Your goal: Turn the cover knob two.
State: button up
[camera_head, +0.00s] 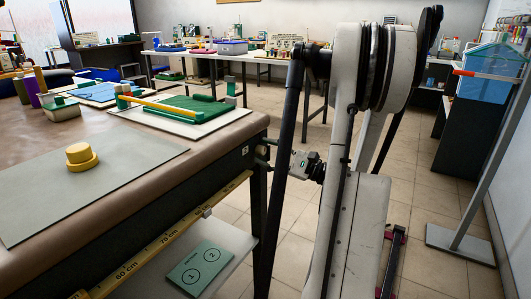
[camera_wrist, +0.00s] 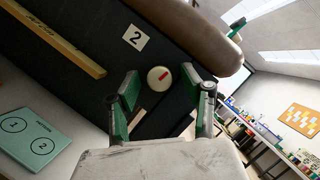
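My gripper (camera_wrist: 160,72) is open, with a green-padded finger on each side of the knob in the wrist view. A gap shows between the knob and each pad; I cannot tell how far off the panel the tips are.
A yellow ruler (camera_head: 160,235) runs along the table's front edge. A green card with circles 1 and 2 (camera_head: 200,268) lies on the shelf below. A yellow knob-like piece (camera_head: 82,158) stands on the grey mat (camera_head: 130,165). The tiled floor to the right is mostly open.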

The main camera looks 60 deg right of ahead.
jog(key=v, duration=1.2)
dwell(0.5)
